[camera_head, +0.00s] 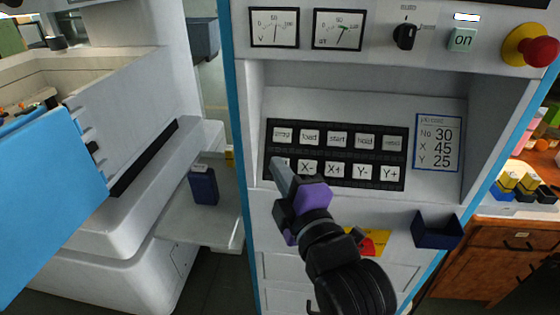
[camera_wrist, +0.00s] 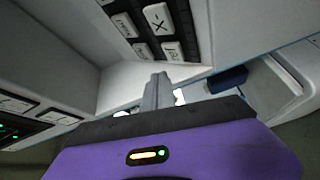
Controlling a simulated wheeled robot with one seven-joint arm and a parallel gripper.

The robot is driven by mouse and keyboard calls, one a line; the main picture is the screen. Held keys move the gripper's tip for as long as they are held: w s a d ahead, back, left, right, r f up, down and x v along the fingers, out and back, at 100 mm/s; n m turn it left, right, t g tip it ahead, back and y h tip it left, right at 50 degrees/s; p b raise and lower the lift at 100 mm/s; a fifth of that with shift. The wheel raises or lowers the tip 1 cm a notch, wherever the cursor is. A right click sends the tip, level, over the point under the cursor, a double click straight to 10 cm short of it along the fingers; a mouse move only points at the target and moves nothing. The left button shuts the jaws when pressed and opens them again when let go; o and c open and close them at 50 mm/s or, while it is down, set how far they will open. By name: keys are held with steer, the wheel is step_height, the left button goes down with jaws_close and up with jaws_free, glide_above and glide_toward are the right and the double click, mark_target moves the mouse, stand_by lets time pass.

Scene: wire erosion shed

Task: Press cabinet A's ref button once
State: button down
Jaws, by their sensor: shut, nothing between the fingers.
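The cabinet's black key panel (camera_head: 338,153) has two rows of white keys. The lower row reads X- (camera_head: 307,168), X+, Y- and Y+ to the right of a leftmost key (camera_head: 283,162) whose label is hidden behind my fingertips. In the wrist view the shut fingers (camera_wrist: 159,78) point toward the panel (camera_wrist: 190,55), where an X key (camera_wrist: 157,18) and other keys show.
Above the panel are two dials (camera_head: 338,30), a black knob (camera_head: 404,36), a green "on" button (camera_head: 462,40) and a red emergency knob (camera_head: 538,46). A label card (camera_head: 438,142) is at the right. A dark blue bin (camera_head: 437,233) juts out below right.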

steer(key=shift+s+r+p, duration=0.35)
steer(key=shift+s+r, duration=0.15)
steer(key=shift+s, duration=0.2)
steer(key=shift+s+r+p, duration=0.35)
steer(key=shift+s+r, duration=0.1)
steer(key=shift+s, duration=0.2)
steer(key=s+d+r+m+t, duration=0.2)
steer(key=d+r+m+t, duration=0.15)
steer(key=m, duration=0.25)
steer(key=s+d+f+m+h, duration=0.4)
steer(key=s+d+f+m, duration=0.5)
steer(key=s+d+m, duration=0.1)
steer(key=s+d+f+m+g+h, duration=0.1)
steer(key=s+d+f, duration=0.2)
steer(key=s, duration=0.5)
steer(key=s+d+f+m+g+h, duration=0.1)
steer(key=s+d+f, duration=0.3)
steer(key=s, duration=0.5)
steer(key=s+d+f+m+g+h, duration=0.2)
steer(key=s+f, duration=0.3)
steer(key=s, duration=0.4)
steer(key=shift+d+f+m+g, duration=0.2)
steer(key=shift+d+m+g, duration=0.2)
steer(key=shift+d+g, duration=0.4)
